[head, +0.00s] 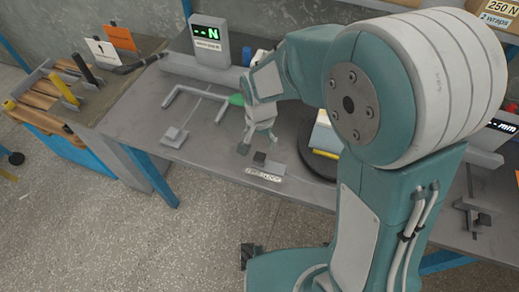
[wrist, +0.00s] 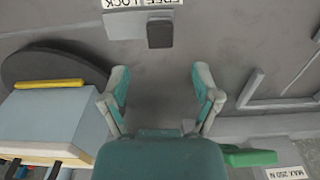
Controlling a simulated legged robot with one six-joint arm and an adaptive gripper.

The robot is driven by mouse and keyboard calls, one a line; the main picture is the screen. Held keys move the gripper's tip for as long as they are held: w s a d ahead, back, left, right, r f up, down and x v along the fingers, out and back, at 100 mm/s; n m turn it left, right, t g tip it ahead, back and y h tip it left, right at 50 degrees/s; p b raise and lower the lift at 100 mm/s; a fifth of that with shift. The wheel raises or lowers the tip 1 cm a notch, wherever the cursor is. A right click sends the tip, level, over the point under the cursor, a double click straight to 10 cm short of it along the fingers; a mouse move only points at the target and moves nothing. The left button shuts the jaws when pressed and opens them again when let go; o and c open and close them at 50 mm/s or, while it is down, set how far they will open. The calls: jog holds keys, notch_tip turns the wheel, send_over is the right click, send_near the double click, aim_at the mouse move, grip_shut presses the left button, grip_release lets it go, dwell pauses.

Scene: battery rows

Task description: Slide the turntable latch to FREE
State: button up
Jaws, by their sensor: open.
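The latch has a small dark knob (head: 259,158) on a light grey base (head: 272,167), with a white label strip (head: 264,175) along its front. In the wrist view the knob (wrist: 160,35) is at the right part of the grey block (wrist: 124,25). The label (wrist: 140,3) reads FREE and LOCK; I cannot tell surely which word the knob is beside. My gripper (head: 257,144) is open and empty just behind the knob. In the wrist view its spread fingers (wrist: 160,82) are apart from the knob. The dark turntable disc (wrist: 50,62) is partly hidden by my arm in the head view.
A white and blue box (wrist: 60,118) with a yellow bar (wrist: 48,84) is on the turntable, close to one finger. A green piece (wrist: 248,157) and a grey U-shaped frame (head: 188,90) are nearby. A force display (head: 209,37) stands behind. Bare table surrounds the latch's left side.

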aim_at(260, 156)
notch_tip(260, 156, up, 6)
jog(key=shift+f, duration=0.2)
dwell(0.4)
jog(key=s+d+r+n+t, duration=0.4)
jog(key=s+d+r+t, duration=0.1)
jog(key=s+d+r, duration=0.8)
jog(key=shift+s+d+t, duration=0.3)
jog(key=shift+s+d, duration=0.5)
jog(key=shift+d, duration=0.3)
